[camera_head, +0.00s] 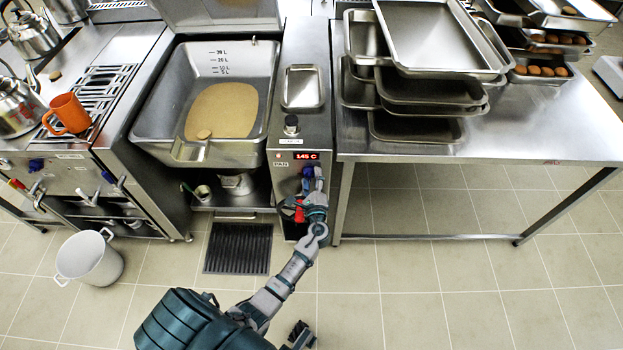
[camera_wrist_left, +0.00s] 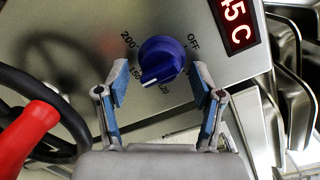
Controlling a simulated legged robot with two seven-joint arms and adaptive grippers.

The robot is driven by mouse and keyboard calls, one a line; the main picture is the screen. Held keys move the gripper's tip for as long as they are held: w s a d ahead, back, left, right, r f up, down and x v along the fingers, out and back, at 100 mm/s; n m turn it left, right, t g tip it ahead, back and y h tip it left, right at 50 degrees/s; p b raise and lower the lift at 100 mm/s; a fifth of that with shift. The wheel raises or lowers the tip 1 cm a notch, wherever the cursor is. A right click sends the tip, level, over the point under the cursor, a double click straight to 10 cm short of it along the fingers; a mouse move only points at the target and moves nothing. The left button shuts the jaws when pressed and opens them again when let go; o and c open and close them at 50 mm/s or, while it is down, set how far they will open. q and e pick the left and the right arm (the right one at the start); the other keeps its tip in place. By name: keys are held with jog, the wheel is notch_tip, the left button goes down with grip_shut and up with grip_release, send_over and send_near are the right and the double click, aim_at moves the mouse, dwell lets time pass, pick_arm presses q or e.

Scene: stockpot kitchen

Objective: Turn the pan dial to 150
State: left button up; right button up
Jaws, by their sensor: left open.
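The blue pan dial (camera_wrist_left: 161,61) sits on the steel control panel in the wrist view. The red display (camera_head: 306,156) above the dial reads 145 C in the head view. My left gripper (camera_wrist_left: 160,80) is open, with one finger on each side of the dial; contact is not clear. In the head view my left gripper (camera_head: 314,186) covers most of the dial.
A black handwheel (camera_wrist_left: 50,85) with a red handle (camera_wrist_left: 28,138) is close to the left finger. The tilting pan (camera_head: 148,115) holds tan liquid. A steel table (camera_head: 520,130) with stacked trays stands right. A white pot (camera_head: 92,260) is on the floor.

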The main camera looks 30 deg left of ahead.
pick_arm(q)
jog(key=shift+r, duration=0.1)
jog(key=shift+s, duration=0.15)
jog(key=v, duration=1.1)
jog(key=shift+s+d, duration=0.2)
jog(key=shift+d, duration=0.2)
